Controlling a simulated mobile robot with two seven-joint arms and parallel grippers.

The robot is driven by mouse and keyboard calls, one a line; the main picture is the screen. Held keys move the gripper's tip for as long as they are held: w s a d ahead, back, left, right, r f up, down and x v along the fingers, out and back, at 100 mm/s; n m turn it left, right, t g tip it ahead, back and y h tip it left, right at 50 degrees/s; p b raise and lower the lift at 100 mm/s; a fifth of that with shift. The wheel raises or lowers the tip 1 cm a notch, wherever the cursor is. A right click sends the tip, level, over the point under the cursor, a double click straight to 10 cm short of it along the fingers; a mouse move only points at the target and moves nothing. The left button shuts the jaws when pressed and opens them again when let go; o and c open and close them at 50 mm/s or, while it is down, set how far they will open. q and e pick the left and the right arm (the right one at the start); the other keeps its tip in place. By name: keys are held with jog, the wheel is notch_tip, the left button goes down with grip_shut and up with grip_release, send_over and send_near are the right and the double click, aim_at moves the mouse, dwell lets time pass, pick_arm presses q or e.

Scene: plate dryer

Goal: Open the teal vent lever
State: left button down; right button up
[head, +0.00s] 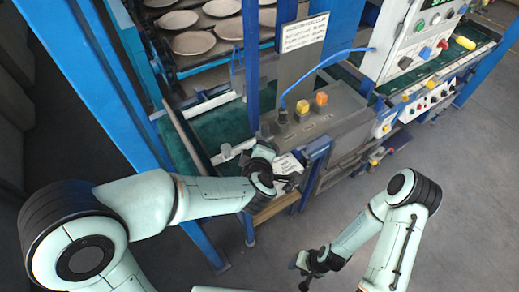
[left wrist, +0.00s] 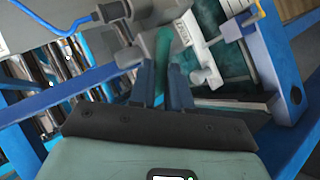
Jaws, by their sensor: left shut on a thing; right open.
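The teal vent lever (left wrist: 164,48) shows in the left wrist view as a narrow teal piece between the two blue fingers of my left gripper (left wrist: 163,85). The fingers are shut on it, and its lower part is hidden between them. In the head view my left gripper (head: 288,182) is at the front of the grey machine box, and the lever cannot be made out there. My right gripper (head: 308,272) is open and empty, low in the head view, apart from the machine.
The grey box (head: 330,125) carries a yellow and an orange button and a blue cable (head: 325,62). Blue posts (head: 110,90) stand close by my left arm. Plates (head: 193,43) lie on racks behind. A control panel (head: 415,40) is at upper right. The floor at right is clear.

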dwell(0.3)
pick_arm(q)
jog(key=c, duration=1.1)
grip_release()
jog(key=v, duration=1.3)
jog(key=shift+s+r, duration=0.15)
jog(key=shift+s, duration=0.05)
